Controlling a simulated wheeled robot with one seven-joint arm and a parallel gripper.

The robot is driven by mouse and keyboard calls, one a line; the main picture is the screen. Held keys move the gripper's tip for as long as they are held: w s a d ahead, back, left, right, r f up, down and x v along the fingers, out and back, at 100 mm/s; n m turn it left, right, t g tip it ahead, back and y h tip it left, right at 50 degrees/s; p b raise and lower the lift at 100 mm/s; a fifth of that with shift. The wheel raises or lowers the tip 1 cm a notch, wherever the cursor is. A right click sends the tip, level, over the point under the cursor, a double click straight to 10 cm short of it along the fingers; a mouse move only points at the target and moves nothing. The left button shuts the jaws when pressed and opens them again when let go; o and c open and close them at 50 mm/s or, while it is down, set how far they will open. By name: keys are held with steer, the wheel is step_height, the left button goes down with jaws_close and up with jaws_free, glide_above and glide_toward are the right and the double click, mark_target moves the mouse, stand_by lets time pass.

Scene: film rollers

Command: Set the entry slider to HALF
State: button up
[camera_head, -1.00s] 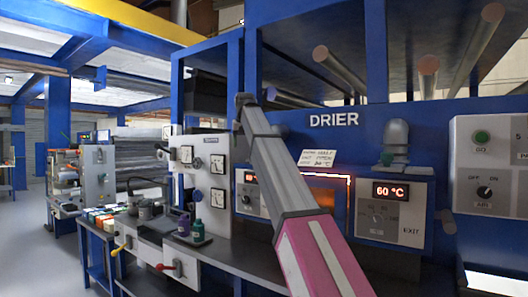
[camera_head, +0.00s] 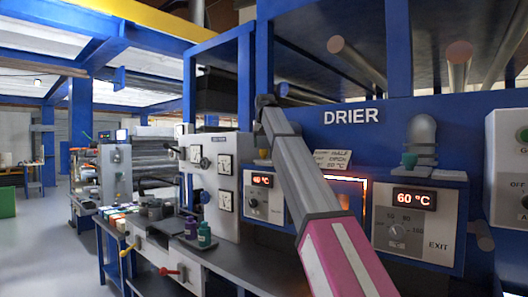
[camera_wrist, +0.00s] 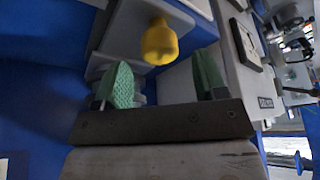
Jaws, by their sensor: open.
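In the wrist view my gripper (camera_wrist: 163,57) is open, with a green pad on each side. A yellow knob (camera_wrist: 159,42) shows beyond the pads, in the gap between them; I cannot tell its distance or whether it is the entry slider's knob. In the head view the drier (camera_head: 351,116) stands ahead. Its left control box (camera_head: 260,181) has a red display reading about 40 °C and is partly hidden by my arm. I cannot make out a slider scale or a HALF mark. My gripper is not distinguishable in the head view.
The exit box (camera_head: 414,222) shows 60 °C and a dial at the right. A white gauge panel (camera_head: 212,168) stands left of the drier. Bottles (camera_head: 204,235) stand on the dark bench (camera_head: 250,262) in front. Open floor (camera_head: 45,255) lies at the left.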

mark_target(264, 150)
steer(key=shift+x, duration=1.8)
jaws_close()
steer(key=s+a, duration=0.2)
steer(key=s, duration=0.1)
steer(key=shift+s+a, duration=0.15)
steer(key=shift+a, duration=0.1)
jaws_free()
steer(key=shift+r, duration=0.15)
steer(key=v, duration=1)
steer(key=shift+r, duration=0.3)
